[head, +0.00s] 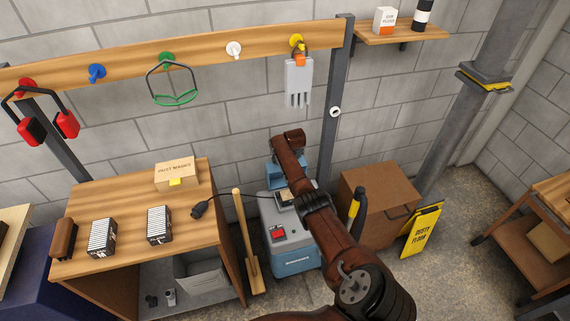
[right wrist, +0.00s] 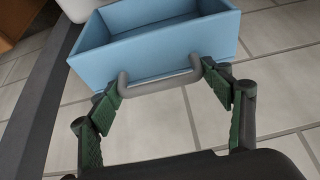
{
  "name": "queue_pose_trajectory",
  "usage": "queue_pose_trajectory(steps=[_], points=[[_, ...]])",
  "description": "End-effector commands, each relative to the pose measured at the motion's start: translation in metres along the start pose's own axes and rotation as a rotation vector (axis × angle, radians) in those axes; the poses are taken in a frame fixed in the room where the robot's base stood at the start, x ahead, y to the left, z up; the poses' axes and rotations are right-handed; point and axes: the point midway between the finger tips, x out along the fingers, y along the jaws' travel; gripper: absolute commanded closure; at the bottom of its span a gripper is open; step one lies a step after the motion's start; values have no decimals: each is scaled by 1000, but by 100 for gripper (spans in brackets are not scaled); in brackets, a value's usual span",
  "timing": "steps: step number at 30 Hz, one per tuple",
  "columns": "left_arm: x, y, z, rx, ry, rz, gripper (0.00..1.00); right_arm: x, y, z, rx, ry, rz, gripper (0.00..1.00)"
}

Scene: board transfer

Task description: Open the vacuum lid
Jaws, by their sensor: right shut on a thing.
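The vacuum (head: 292,258) stands on the floor beside the workbench, with a grey top, a blue lower body and a red switch. A blue part (head: 277,173), which looks like its lid, shows at the back, partly behind my right arm. In the right wrist view the light blue lid (right wrist: 160,55) appears as a hollow, box-like piece with a grey handle (right wrist: 160,87) on the side facing me. My right gripper (right wrist: 163,80) is shut on this handle, one finger at each end. Its fingertips are hidden in the head view. My left gripper is out of view.
The wooden workbench (head: 115,190) is left of the vacuum. A broom (head: 246,245) and black cable plug (head: 200,208) are close to it. A brown cabinet (head: 375,185) and yellow floor sign (head: 422,230) stand right.

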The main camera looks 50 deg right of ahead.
Motion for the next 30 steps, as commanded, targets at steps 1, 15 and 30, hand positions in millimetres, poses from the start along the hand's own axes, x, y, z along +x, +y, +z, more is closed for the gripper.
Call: queue_pose_trajectory(steps=[1,15,30], points=[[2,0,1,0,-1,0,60,1,4,-3,-1,5,6,71],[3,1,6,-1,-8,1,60,0,1,-6,-6,7,6,71],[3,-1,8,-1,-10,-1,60,1,0,-4,-4,2,3,10]])
